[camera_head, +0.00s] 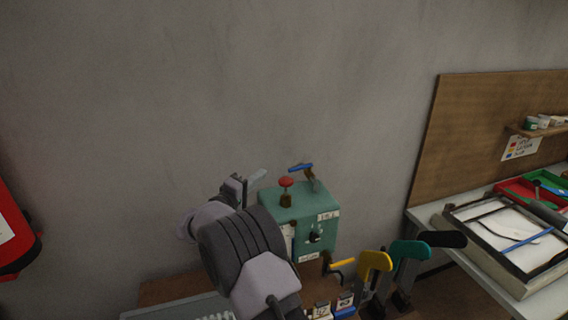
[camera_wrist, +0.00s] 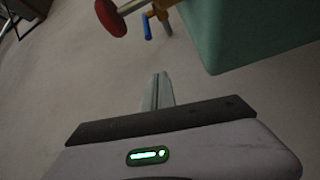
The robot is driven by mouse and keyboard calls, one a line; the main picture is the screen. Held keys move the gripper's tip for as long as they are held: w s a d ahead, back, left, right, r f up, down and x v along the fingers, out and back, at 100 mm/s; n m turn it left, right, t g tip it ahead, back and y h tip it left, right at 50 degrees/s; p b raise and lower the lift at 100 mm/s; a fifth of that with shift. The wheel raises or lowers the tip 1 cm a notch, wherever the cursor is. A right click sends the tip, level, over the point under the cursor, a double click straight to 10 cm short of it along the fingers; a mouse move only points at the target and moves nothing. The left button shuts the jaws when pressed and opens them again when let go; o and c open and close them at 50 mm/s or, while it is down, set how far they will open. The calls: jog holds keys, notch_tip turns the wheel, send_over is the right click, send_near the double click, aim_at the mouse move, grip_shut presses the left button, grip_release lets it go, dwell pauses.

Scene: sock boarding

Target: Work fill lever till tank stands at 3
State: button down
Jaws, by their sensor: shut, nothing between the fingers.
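A green box-shaped tank (camera_head: 312,233) stands against the wall, with small labels and a dark round part on its front. On its top are a red knob (camera_head: 286,182) on a brass stem and a blue-handled lever (camera_head: 300,167) on a metal arm. I cannot tell from the labels which is the fill lever, nor read a level. My gripper (camera_head: 257,176) is shut and empty, left of the red knob and apart from it. In the wrist view the closed fingertips (camera_wrist: 161,76) point toward the red knob (camera_wrist: 111,17), blue handle (camera_wrist: 147,27) and tank side (camera_wrist: 240,35), touching none.
A bench (camera_head: 540,292) with a framed tray is at right. A red object (camera_head: 12,235) is at far left.

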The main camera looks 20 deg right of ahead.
jog(key=shift+w+d+r, duration=0.1)
jog(key=shift+d+r, duration=0.05)
jog(key=shift+r, duration=0.3)
jog(key=b+x, duration=0.1)
jog(key=x, duration=0.5)
jog(key=shift+d+f, duration=0.1)
jog(key=shift+f, duration=0.1)
jog(key=s, duration=0.1)
jog(key=s+d, duration=0.1)
jog(key=shift+s+d+f+b, duration=0.2)
jog(key=shift+s+d+b, duration=0.05)
jog(key=shift+s+b, duration=0.1)
jog(key=shift+s+d, duration=0.1)
jog(key=shift+s, duration=0.15)
jog(key=shift+f, duration=0.1)
